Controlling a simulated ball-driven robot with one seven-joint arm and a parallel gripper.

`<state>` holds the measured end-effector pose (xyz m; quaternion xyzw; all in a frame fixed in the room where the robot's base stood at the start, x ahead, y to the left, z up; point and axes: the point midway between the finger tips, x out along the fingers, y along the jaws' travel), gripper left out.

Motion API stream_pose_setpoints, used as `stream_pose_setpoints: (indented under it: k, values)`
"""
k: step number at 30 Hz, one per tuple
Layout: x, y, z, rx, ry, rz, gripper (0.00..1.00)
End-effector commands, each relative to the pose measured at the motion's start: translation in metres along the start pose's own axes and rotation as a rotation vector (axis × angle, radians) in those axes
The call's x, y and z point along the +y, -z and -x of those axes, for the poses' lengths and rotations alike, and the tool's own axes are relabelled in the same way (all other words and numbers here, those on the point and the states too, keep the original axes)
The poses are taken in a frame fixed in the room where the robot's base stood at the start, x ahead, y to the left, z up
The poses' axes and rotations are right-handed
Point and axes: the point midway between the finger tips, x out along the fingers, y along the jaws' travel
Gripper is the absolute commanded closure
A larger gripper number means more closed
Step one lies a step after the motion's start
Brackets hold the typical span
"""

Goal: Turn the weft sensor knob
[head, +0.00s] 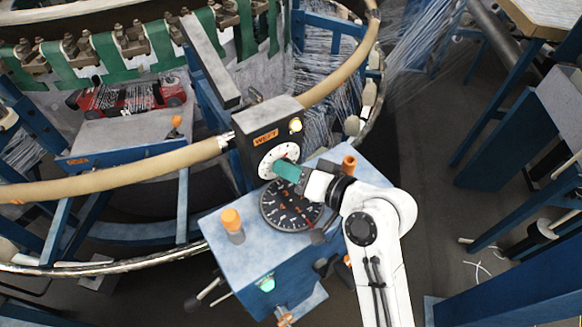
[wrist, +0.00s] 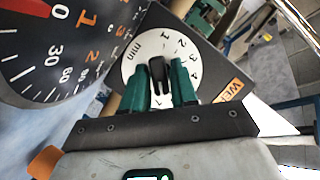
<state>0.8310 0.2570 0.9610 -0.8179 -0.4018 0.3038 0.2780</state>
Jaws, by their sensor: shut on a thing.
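The weft sensor box (head: 262,122) is dark with an orange "WEFT" label and a lit lamp on its front. Its white numbered dial (head: 267,162) faces my arm and also shows in the wrist view (wrist: 185,45). The black knob (wrist: 158,72) stands in the middle of the dial, between the green fingers of my gripper (wrist: 161,78). My gripper is shut on the knob. In the head view my gripper (head: 284,169) reaches the dial from the right and hides the knob.
A large black gauge (head: 290,207) lies just below the dial, on the blue control box (head: 240,258) with orange-topped knobs (head: 231,219). A tan ring rail (head: 130,173) runs beside the sensor box. Blue loom frames stand at the right; grey floor lies between.

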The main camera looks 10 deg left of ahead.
Motion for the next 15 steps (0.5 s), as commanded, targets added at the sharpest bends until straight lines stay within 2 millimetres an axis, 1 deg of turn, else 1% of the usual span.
stream_pose_setpoints:
  k: [6, 15]
  values:
    - [-0.0012, 0.0000, 0.0002, -0.001, -0.052, 0.125, 1.00]
    - [-0.0011, -0.0003, 0.0003, 0.000, -0.092, 0.219, 1.00]
